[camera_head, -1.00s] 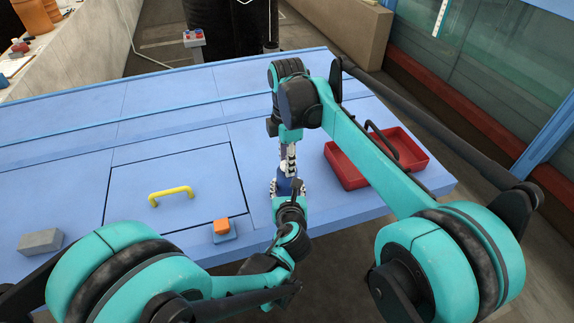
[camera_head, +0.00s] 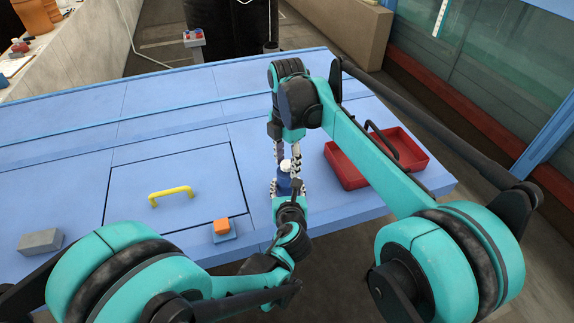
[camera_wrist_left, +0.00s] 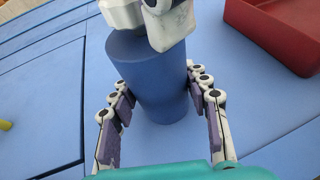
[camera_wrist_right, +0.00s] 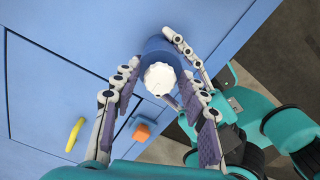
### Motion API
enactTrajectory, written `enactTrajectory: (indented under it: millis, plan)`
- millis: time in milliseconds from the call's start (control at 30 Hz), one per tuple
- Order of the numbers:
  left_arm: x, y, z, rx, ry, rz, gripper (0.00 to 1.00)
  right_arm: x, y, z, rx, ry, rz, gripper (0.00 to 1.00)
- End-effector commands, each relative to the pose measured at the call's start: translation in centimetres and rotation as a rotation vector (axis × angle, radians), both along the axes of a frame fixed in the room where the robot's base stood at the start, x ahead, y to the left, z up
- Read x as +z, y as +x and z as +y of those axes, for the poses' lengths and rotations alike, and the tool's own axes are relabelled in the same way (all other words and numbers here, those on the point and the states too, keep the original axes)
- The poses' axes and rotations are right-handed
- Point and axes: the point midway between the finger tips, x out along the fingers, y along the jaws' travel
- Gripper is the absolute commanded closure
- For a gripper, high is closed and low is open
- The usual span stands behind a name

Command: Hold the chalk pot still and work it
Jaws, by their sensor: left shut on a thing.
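The chalk pot (camera_wrist_left: 150,75) is a blue round pot with a white ridged top (camera_wrist_right: 159,78). It stands upright near the front edge of the blue deck. My left gripper (camera_wrist_left: 160,92) is shut on the pot, a finger on either side of its body. My right gripper (camera_wrist_right: 162,92) comes down from above, its fingers spread on both sides of the white top. In the head view, the right gripper (camera_head: 287,158) shows above the pot, with the white top between its fingers. In the left wrist view one right finger hides part of the top.
A red tray (camera_head: 345,176) lies right of the pot under my right arm. A blue deck panel with a yellow handle (camera_head: 171,194), an orange block (camera_head: 221,226) on a blue base and a grey block (camera_head: 40,241) lie to the left. The deck's back is clear.

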Motion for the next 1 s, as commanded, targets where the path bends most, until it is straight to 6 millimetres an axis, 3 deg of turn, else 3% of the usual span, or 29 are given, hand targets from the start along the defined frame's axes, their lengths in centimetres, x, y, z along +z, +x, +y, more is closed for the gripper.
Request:
enactTrajectory:
  millis: [233, 700, 1000]
  plan:
    - [0.0, 0.0, 0.0, 0.000, 0.000, 0.000, 0.86, 0.4, 0.0, 0.0, -0.001, 0.000, 0.000, 0.57]
    - [0.0, 0.0, 0.0, 0.000, 0.000, 0.000, 0.86, 5.2, 0.0, 0.0, -0.001, 0.000, 0.000, 0.57]
    - [0.0, 0.0, 0.0, 0.000, 0.000, 0.000, 0.86, 6.0, 0.0, 0.0, -0.001, 0.000, 0.000, 0.57]
